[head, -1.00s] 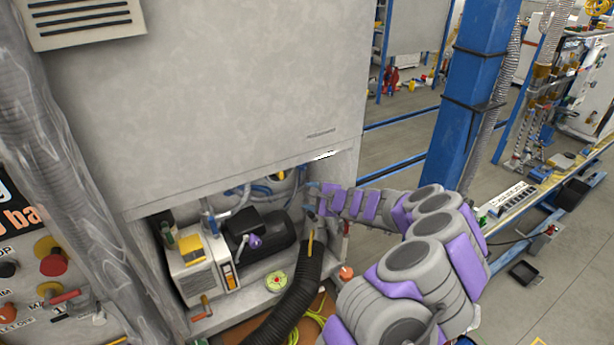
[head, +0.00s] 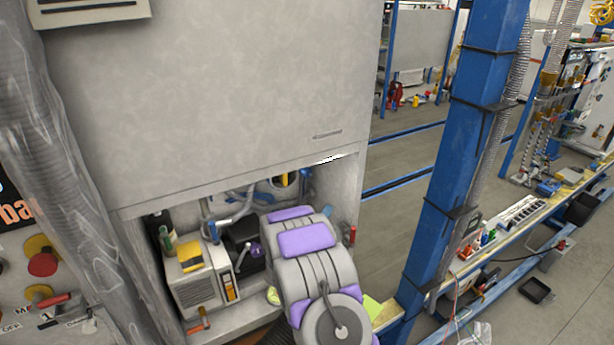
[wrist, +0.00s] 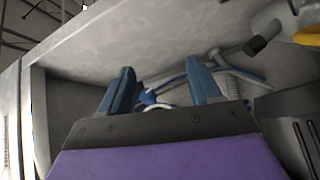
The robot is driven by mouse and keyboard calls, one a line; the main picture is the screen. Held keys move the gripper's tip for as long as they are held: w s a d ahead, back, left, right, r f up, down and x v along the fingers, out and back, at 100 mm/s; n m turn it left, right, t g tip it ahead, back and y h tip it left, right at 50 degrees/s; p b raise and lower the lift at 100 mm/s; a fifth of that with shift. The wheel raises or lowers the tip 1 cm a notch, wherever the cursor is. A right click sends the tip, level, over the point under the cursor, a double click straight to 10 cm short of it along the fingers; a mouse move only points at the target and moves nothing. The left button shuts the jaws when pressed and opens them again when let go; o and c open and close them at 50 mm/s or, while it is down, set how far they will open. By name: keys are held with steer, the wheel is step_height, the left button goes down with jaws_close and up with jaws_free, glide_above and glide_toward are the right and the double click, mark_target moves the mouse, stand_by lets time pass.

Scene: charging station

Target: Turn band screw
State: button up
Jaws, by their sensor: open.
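My gripper (wrist: 161,82) shows in the wrist view as two dark blue fingers, set apart with nothing between them. Beyond the fingers are blue and white pipes (wrist: 158,98) and a grey ribbed hose (wrist: 238,88) inside the cabinet. I cannot pick out the band screw in either view. In the head view my arm reaches into the open lower compartment of the grey cabinet (head: 215,85), and its links hide my gripper and most of the black corrugated hose (head: 268,336).
In the head view, a grey unit (head: 196,285) with a yellow top part and a purple knob (head: 256,250) sit left of my arm. A blue post (head: 478,110) stands to the right. In the wrist view, a dark cylinder (wrist: 256,45) and a yellow part (wrist: 308,37) are at upper right.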

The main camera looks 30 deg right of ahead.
mark_target(306, 173)
steer(key=w+a+r+n+t+y, duration=0.1)
steer(key=w+a+r+n+t, duration=0.25)
steer(key=a+n+t, duration=0.3)
steer(key=shift+n+g, duration=0.35)
steer(key=b+x, duration=0.1)
steer(key=x, duration=0.4)
steer(key=b+x, duration=0.1)
steer(key=x, duration=0.5)
steer(key=b+x, duration=0.1)
steer(key=x, duration=0.4)
steer(key=shift+w+d+f+b, duration=0.2)
steer(key=shift+w+b, duration=0.1)
steer(key=shift+w, duration=0.05)
steer(key=shift+a, duration=0.1)
steer(key=shift+r, duration=0.1)
steer(key=shift+c, duration=0.5)
steer(key=c, duration=0.8)
steer(key=shift+c, duration=0.3)
